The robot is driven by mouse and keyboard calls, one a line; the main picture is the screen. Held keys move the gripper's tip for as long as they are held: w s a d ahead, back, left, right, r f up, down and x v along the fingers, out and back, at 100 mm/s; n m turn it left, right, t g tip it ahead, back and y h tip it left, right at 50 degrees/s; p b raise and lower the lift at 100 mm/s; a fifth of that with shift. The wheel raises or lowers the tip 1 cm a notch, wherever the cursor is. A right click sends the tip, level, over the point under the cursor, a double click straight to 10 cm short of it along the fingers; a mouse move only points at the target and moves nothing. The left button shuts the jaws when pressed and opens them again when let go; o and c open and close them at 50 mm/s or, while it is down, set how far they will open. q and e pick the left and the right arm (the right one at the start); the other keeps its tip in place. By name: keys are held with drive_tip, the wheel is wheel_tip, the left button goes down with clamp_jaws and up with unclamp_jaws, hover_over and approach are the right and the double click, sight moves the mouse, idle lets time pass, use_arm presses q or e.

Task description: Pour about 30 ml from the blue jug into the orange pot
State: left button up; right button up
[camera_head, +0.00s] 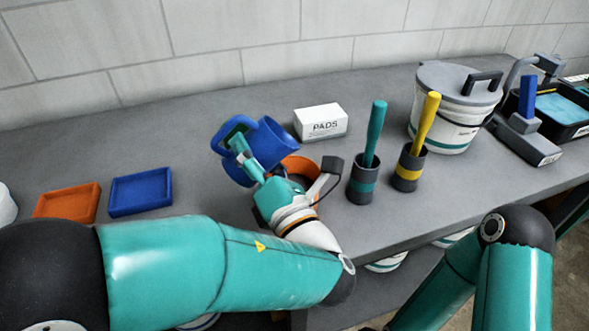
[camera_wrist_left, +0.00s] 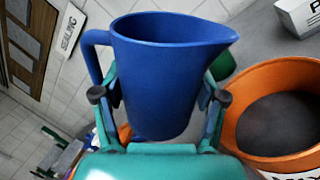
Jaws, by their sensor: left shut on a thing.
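My left gripper (camera_head: 243,150) is shut on the blue jug (camera_head: 272,141), holding it above the bench. In the head view the jug is tilted, its mouth toward the right. The orange pot (camera_head: 305,169) stands just right of and below the jug, partly hidden by my left gripper and wrist. In the left wrist view the jug (camera_wrist_left: 165,85) sits between the two fingers, with its spout pointing right toward the open pot (camera_wrist_left: 235,125). The pot's inside looks dark grey. I see no stream, and cannot tell the liquid level in the jug. My right gripper is out of view.
A white PADS box (camera_head: 320,123) stands behind the pot. Two dark cups with a teal handle (camera_head: 375,130) and a yellow handle (camera_head: 427,120) stand to the right, before a lidded white bucket (camera_head: 452,110). Orange (camera_head: 67,203) and blue (camera_head: 141,191) trays lie left.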

use_arm(q)
drive_tip(key=shift+f+m, duration=0.1)
drive_tip(key=shift+m, duration=0.6)
drive_tip(key=shift+d+r+m+t+h+p, duration=0.1)
drive_tip(key=shift+r+m+t+h+p, duration=0.2)
drive_tip(key=shift+m+p, duration=0.2)
drive_tip(key=shift+r+m+p, duration=0.3)
drive_tip(key=shift+m, duration=0.3)
drive_tip(key=shift+w+d+f+m+t+h, duration=0.1)
drive_tip(key=shift+f+m+t+h, duration=0.1)
drive_tip(key=shift+m, duration=0.25)
drive_tip(key=shift+d+f+m+t+h, duration=0.1)
drive_tip(key=shift+m+t+h, duration=0.1)
drive_tip(key=shift+m, duration=0.25)
drive_tip(key=shift+s+a, duration=0.25)
drive_tip(key=shift+a, duration=0.3)
drive_tip(key=shift+a, duration=0.1)
drive_tip(key=shift+s+a+r+m+p, duration=0.1)
drive_tip(key=shift+s+a+m+p, duration=0.05)
drive_tip(key=shift+a+m+p, duration=0.2)
drive_tip(key=shift+a+p, duration=0.2)
drive_tip(key=shift+p, duration=0.1)
